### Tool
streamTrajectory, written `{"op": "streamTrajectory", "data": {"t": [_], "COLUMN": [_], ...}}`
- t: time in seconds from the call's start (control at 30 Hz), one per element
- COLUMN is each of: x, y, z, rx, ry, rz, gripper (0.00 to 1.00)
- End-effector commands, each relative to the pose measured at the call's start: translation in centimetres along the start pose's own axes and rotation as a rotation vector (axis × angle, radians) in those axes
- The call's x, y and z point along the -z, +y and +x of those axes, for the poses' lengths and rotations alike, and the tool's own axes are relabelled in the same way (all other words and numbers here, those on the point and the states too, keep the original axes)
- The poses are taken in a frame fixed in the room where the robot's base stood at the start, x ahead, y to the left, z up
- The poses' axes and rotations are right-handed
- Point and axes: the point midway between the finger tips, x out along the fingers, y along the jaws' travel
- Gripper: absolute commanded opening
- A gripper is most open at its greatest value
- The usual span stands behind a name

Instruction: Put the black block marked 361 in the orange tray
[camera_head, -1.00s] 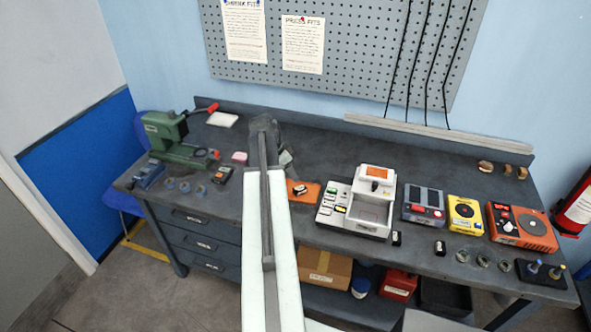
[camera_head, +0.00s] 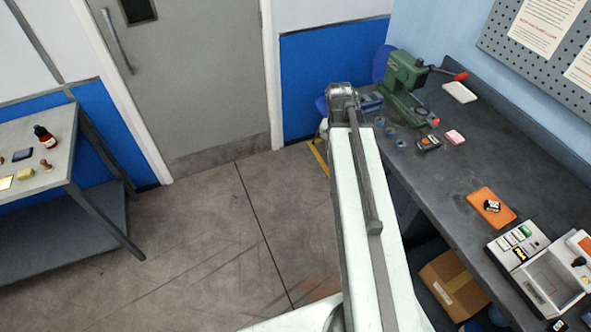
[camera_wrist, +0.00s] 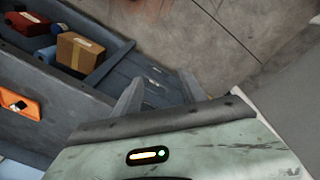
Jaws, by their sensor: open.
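The orange tray (camera_head: 480,196) lies on the dark bench at the right of the head view. A small black-and-white item (camera_head: 492,206) sits on it. The tray also shows at the left edge of the wrist view (camera_wrist: 10,83). A small dark block (camera_head: 558,325) is partly cut off at the bottom edge of the head view. I cannot read the mark 361 on anything. My gripper (camera_wrist: 160,88) is open, with nothing between its fingers in the wrist view. In the head view it is beyond my arm, left of the bench, and its fingers are hidden.
The green press (camera_head: 405,85) stands at the bench's far end, with a pink block (camera_head: 455,137) near it. A white device (camera_head: 545,275) is at lower right. A cardboard box (camera_head: 455,283) sits below the bench. A second table (camera_head: 60,150) stands at left; open floor lies between.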

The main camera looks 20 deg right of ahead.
Motion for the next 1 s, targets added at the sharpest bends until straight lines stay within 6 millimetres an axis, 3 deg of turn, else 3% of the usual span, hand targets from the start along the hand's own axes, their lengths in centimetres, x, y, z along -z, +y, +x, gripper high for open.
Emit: {"op": "streamTrajectory", "data": {"t": [0.03, 0.1, 0.2, 0.27, 0.37, 0.6, 0.77, 0.83, 1.0], "x": [-3.3, -7.2, -11.4, -13.0, -14.1, -14.1, -13.9, -13.9, -13.9], "y": [-4.4, -9.1, -13.3, -14.7, -15.6, -15.7, -15.4, -15.5, -15.5], "z": [-0.6, -1.3, -2.0, -2.2, -2.4, -2.5, -4.6, -4.1, -4.0], "rx": [0.025, 0.058, 0.092, 0.105, 0.114, 0.114, 0.114, 0.114, 0.114], "ry": [-0.01, -0.026, -0.041, -0.047, -0.051, -0.051, -0.05, -0.05, -0.05], "rz": [-0.16, -0.364, -0.573, -0.65, -0.707, -0.71, -0.708, -0.708, -0.707], "gripper": [0.49, 0.49, 0.49, 0.49, 0.49, 0.49, 0.49, 0.36, 0.36]}}
